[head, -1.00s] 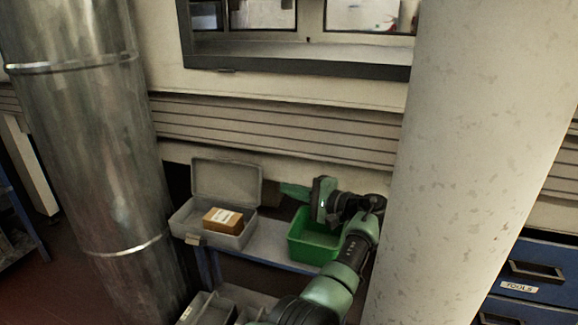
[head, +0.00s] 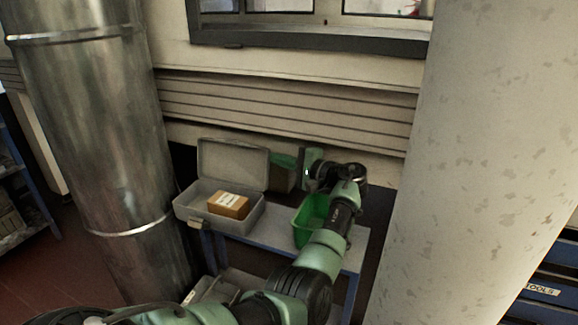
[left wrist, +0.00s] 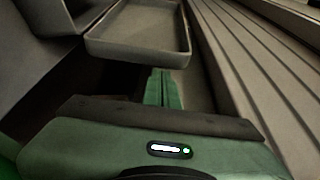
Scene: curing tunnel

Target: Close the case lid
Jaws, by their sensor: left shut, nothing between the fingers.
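The grey case (head: 188,211) stands open on a bench, with a brown box (head: 229,204) with a white label inside it. Its lid (head: 232,163) stands up, tilted back, at the rear edge. The lid also shows in the left wrist view (left wrist: 140,35), its hollow side and rim visible. My left gripper (head: 281,161) is right of the lid, with its green fingers pointing left towards the lid's right edge. The fingers (left wrist: 162,88) are shut and empty, and appear apart from the lid. My right gripper is not in view.
A green bin (head: 308,222) stands on the bench (head: 268,232) right of the case, partly behind my left arm. A metal duct (head: 100,150) rises at the left and a pale column (head: 490,140) at the right. A ribbed wall (head: 290,110) is behind.

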